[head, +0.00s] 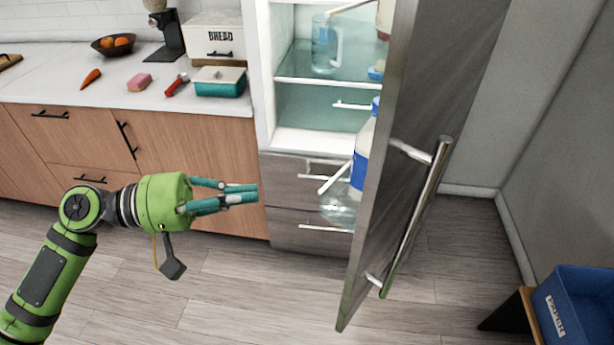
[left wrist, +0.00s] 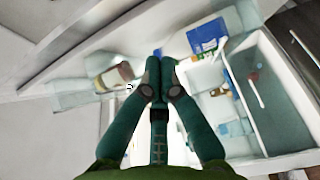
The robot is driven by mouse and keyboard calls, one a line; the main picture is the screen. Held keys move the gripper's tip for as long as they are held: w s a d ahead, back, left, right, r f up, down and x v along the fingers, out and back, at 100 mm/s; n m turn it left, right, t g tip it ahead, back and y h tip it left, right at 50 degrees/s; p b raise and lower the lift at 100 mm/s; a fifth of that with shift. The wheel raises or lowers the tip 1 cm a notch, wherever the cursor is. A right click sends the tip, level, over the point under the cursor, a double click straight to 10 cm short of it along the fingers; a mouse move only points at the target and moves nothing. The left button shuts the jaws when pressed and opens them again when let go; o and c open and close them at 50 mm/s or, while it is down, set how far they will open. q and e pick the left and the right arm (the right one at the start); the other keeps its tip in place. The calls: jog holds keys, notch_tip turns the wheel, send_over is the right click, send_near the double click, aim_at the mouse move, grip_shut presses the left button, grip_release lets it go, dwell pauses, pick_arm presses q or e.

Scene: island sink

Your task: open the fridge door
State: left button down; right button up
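The grey fridge door (head: 413,95) stands wide open in the head view, swung out to the right of the fridge body. Its long metal handle (head: 419,215) is on the outer face. The fridge interior (head: 322,106) shows shelves, and bottles stand along the inner side of the door. My left gripper (head: 256,193) is in front of the cabinet, left of the door, apart from door and handle. In the left wrist view my left gripper (left wrist: 159,62) has its fingertips together with nothing between them, facing the fridge interior. My right gripper is not in view.
A white counter (head: 110,98) at left holds a bread box (head: 215,40), a teal container (head: 220,82), a pink sponge and a carrot. A blue bin (head: 575,305) is at lower right. The wooden floor between the left arm and the door is clear.

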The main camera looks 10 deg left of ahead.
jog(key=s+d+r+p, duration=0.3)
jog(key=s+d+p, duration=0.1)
pick_arm(q)
jog(key=d+p, duration=0.4)
jog(key=d, duration=0.9)
jog(key=shift+d+r, duration=0.35)
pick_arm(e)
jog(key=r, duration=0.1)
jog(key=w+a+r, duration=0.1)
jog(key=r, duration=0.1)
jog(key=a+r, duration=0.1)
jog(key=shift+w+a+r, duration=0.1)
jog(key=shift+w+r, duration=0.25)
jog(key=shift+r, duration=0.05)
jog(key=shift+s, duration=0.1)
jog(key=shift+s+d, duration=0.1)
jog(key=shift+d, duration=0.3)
